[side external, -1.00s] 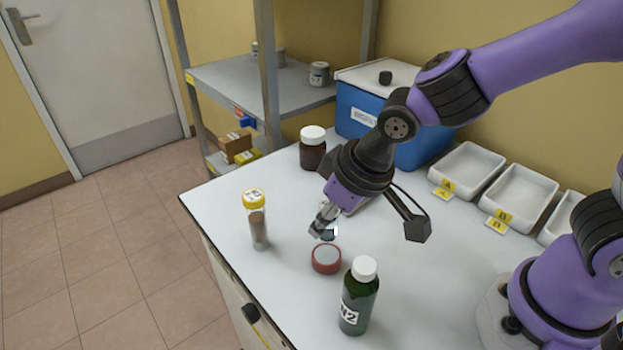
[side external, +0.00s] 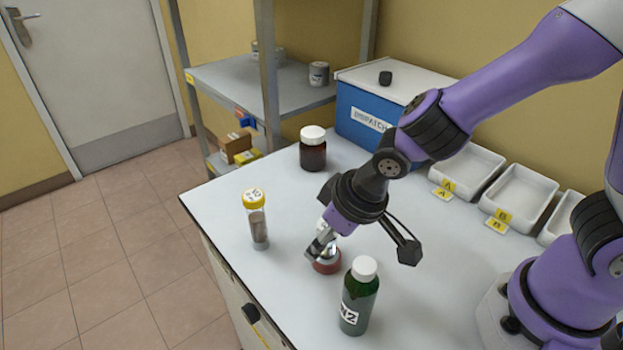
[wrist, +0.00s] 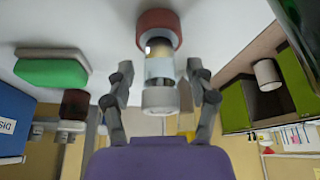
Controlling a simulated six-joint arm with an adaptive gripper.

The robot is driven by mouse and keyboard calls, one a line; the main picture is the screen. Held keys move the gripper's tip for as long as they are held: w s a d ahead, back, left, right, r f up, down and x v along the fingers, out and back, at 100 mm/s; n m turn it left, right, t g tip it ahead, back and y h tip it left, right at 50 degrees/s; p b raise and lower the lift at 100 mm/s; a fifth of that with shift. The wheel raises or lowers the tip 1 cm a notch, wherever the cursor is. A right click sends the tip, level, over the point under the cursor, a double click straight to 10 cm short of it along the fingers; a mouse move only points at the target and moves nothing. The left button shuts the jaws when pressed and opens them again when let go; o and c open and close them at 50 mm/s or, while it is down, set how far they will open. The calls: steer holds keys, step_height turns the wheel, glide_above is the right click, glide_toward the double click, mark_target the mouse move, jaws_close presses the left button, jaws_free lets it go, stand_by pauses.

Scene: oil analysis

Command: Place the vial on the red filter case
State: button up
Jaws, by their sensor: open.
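The red filter case (side external: 327,267) is a low round case on the white bench, partly covered by my gripper (side external: 322,247) in the side view. In the wrist view the case (wrist: 158,22) is at the top centre. A small clear vial with a pale cap (wrist: 160,98) and amber contents is against the case's top face. It appears to stand upright on the case. My gripper (wrist: 159,72) is open, with one finger on each side of the vial and narrow gaps showing. In the side view the fingers mostly hide the vial.
A yellow-capped sample tube (side external: 258,222) stands left of the case. A green bottle (side external: 359,298) stands close in front, to the right. A brown jar (side external: 313,150) and blue dispatch box (side external: 365,125) are behind. White trays (side external: 466,170) line the back right.

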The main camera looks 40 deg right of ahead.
steer(key=v, duration=1.2)
steer(key=s+d+r+m+t+h, duration=0.1)
steer(key=s+d+r+m, duration=0.1)
steer(key=d, duration=1)
steer(key=shift+s+r+m, duration=0.2)
steer(key=shift+s+m, duration=0.1)
steer(key=shift+s, duration=0.35)
